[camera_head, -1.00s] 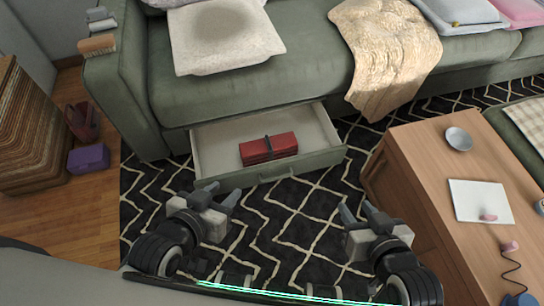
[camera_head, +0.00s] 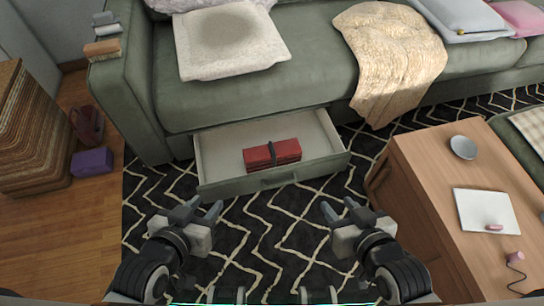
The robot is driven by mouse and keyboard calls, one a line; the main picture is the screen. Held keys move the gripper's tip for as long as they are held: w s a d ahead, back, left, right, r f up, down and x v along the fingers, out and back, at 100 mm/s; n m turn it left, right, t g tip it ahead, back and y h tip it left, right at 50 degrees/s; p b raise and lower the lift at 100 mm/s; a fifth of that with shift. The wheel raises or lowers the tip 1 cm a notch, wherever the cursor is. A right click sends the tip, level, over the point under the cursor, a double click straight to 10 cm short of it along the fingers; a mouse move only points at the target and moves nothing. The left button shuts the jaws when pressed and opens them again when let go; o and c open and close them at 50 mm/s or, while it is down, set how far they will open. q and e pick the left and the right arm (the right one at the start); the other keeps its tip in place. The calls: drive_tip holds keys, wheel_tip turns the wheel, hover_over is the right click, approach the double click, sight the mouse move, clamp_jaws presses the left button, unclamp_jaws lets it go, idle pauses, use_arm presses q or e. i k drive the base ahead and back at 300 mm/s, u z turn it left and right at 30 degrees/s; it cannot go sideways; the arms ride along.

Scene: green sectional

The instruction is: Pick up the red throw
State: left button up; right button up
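The red throw (camera_head: 286,152) lies folded with a dark strap around its middle. It rests inside the open drawer (camera_head: 217,157) under the green sofa (camera_head: 240,92). My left gripper (camera_head: 200,212) is open and empty above the patterned rug, in front of the drawer and to the left of the throw. My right gripper (camera_head: 340,209) is open and empty, in front of the drawer and to the right of the throw. Neither gripper touches the throw or the drawer.
A wooden table (camera_head: 433,172) stands at the right, close to my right arm, with a bowl (camera_head: 463,147) on it. A cream blanket (camera_head: 395,55) hangs over the sofa front. A purple box (camera_head: 92,162) is on the floor at left. The rug before the drawer is clear.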

sight(288, 151)
drive_tip(key=u, duration=1.7)
drive_tip(key=i, duration=1.05)
drive_tip(key=z, duration=3.1)
drive_tip(key=i, duration=0.5)
drive_tip(key=z, duration=0.1)
